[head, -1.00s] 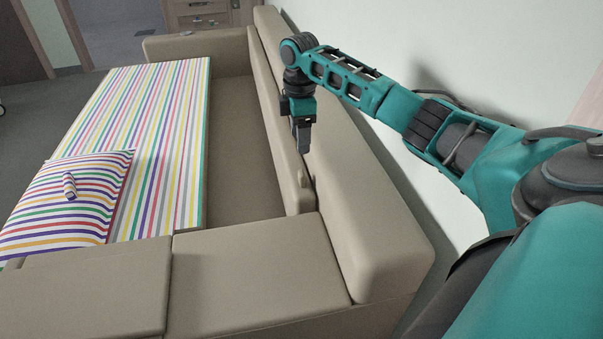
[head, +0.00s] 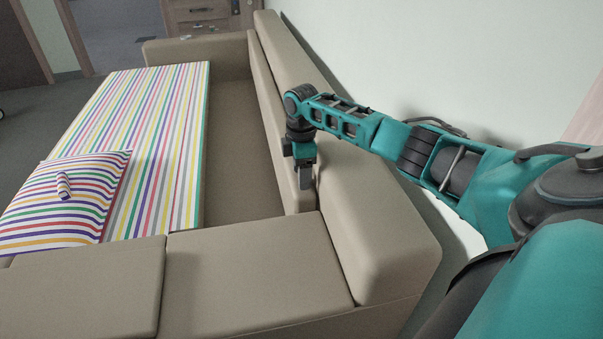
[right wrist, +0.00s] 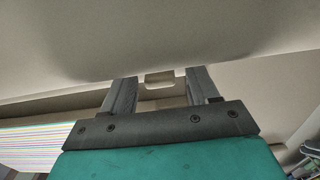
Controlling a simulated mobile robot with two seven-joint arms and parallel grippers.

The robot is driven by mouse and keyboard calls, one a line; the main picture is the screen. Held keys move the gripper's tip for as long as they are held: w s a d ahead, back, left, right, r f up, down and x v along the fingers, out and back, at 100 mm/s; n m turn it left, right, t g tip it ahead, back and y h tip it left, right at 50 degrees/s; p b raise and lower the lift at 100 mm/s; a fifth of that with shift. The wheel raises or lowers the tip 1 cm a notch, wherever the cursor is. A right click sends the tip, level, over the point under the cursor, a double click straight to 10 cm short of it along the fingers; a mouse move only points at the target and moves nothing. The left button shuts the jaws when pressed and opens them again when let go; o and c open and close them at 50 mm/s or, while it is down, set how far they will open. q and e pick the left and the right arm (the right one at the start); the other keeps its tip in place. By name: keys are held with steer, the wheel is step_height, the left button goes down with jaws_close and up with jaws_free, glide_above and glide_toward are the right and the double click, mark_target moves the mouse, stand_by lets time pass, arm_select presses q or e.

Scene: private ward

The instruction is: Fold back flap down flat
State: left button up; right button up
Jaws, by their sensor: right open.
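The back flap (head: 277,125) is a long, narrow beige panel standing upright along the sofa's backrest (head: 375,225). My right gripper (head: 306,186) points down at the near end of the flap, in front of the backrest. In the right wrist view my right gripper (right wrist: 160,80) is open, its two fingers apart. A small pale tab with a slot (right wrist: 159,77) shows between the fingertips; I cannot tell if they touch it. In the head view the gripper hides this tab. My left gripper is not in view.
A striped mattress (head: 165,130) lies along the left of the sofa, with a striped pillow (head: 95,190) and a small rolled item (head: 64,185) on it. A bare seat strip (head: 228,150) lies between mattress and flap. The wall (head: 430,60) is close behind the backrest.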

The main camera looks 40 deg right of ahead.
steer(key=shift+c, duration=0.4)
jaws_close()
